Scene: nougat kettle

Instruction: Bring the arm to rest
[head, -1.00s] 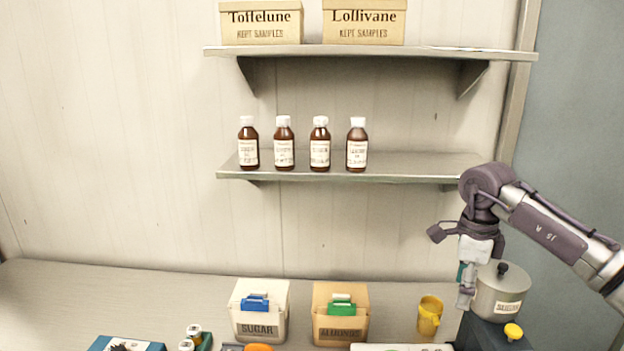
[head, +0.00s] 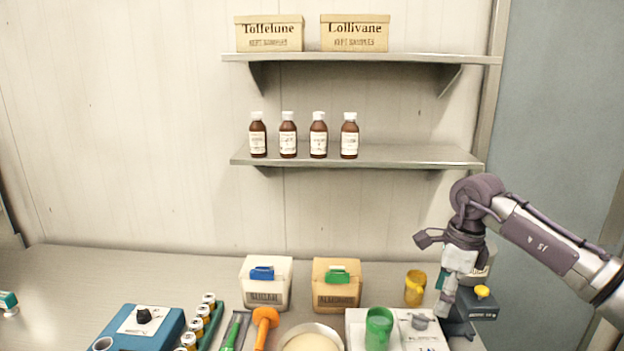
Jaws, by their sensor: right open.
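My right arm comes in from the right, bent at its purple elbow. Its gripper (head: 446,304) points down over the right part of the bench and is open, with nothing seen between its fingers. It hangs in front of a grey metal pot (head: 484,266), which it largely hides. A dark device with a yellow knob (head: 482,292) is close beside the gripper; I cannot tell whether they touch. My left gripper is not in view.
A yellow cup (head: 415,287) and a green cup (head: 379,329) stand left of the gripper. Brown bottles (head: 318,141) line the lower shelf.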

